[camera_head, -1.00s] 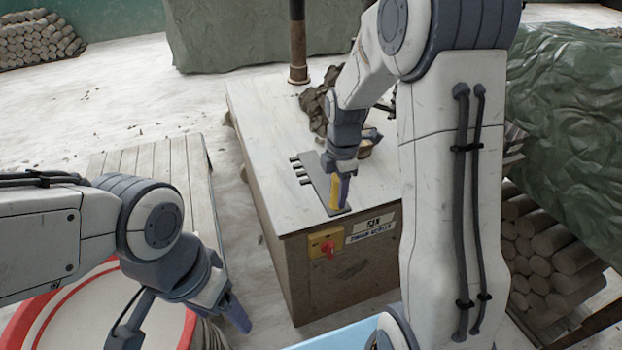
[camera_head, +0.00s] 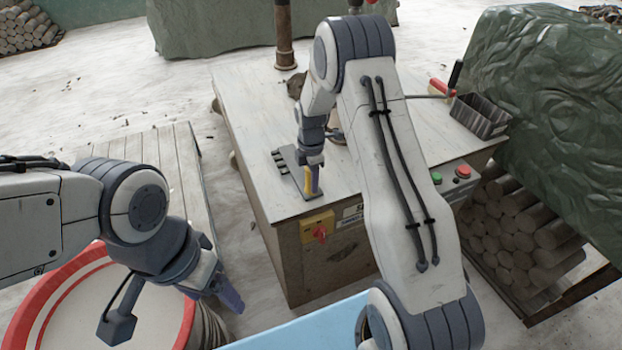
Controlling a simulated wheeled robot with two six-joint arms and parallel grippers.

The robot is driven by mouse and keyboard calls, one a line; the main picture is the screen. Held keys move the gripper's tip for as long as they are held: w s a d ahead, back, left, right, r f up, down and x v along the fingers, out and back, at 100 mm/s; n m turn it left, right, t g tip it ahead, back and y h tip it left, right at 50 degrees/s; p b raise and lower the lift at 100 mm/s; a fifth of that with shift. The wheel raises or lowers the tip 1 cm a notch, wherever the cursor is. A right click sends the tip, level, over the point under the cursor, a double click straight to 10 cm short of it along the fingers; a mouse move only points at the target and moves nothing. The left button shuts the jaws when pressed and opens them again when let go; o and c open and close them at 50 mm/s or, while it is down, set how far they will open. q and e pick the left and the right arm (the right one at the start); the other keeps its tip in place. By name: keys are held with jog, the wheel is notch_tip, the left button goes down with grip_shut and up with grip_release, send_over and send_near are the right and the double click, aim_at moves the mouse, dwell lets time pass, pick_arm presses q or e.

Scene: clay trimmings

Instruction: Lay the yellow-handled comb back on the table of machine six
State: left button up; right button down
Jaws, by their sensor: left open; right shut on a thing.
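The comb, a flat grey plate with dark teeth (camera_head: 290,172) and a yellow handle (camera_head: 307,181), is at the near left part of the pale table of machine six (camera_head: 245,110). Its teeth point to the far left and its handle is by the front edge. It looks flat on or just above the tabletop; I cannot tell whether it touches. My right gripper (camera_head: 314,181) points down and is shut on the yellow handle, partly hiding it. My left gripper (camera_head: 231,296) is open and empty, low in front of the table, beside the red-rimmed drum.
A red-rimmed drum (camera_head: 60,292) and wooden slats (camera_head: 165,165) lie left. A red switch on a yellow box (camera_head: 319,231) is on the table front. A metal bin (camera_head: 480,117), green and red buttons (camera_head: 463,171) and stacked logs (camera_head: 520,225) are right. A post (camera_head: 284,40) rises behind.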

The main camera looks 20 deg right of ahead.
jog(key=shift+f, duration=0.15)
jog(key=shift+c, duration=2.3)
grip_release()
